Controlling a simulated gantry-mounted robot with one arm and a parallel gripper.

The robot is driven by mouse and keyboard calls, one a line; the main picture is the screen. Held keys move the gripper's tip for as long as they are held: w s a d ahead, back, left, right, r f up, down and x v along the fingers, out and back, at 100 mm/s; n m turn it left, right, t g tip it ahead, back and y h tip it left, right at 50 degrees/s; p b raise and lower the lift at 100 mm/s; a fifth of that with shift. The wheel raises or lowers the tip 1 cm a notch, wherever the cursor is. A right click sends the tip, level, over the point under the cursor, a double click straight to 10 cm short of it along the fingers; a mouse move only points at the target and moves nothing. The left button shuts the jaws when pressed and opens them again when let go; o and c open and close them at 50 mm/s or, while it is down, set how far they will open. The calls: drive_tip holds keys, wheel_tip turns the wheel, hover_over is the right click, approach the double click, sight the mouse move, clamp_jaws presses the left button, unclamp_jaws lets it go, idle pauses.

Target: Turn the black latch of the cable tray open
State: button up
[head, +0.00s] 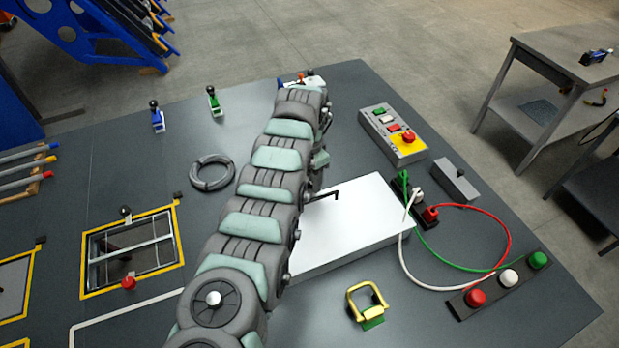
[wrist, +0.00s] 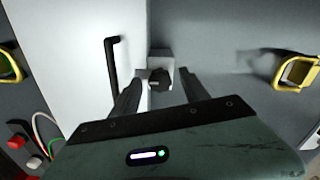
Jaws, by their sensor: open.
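The cable tray is a white box (head: 355,225) with a black handle on its lid. In the wrist view its white lid (wrist: 75,60) fills the left side, with the black handle (wrist: 112,60) running along it. The black latch (wrist: 159,78) is a small dark knob beside a grey block at the lid's right edge. My gripper (wrist: 160,76) is open, with one finger on each side of the latch in the picture. I cannot tell whether either finger touches it. My arm hides the gripper and the latch in the head view.
A yellow handle (head: 367,300) stands in front of the tray. A control box (head: 394,134), cables and a button strip (head: 499,285) lie to the right. A cable coil (head: 212,172) and a yellow-framed opening (head: 131,250) lie left. In the wrist view, a yellow handle (wrist: 297,73) stands right.

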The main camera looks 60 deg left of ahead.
clamp_jaws()
idle(0.7)
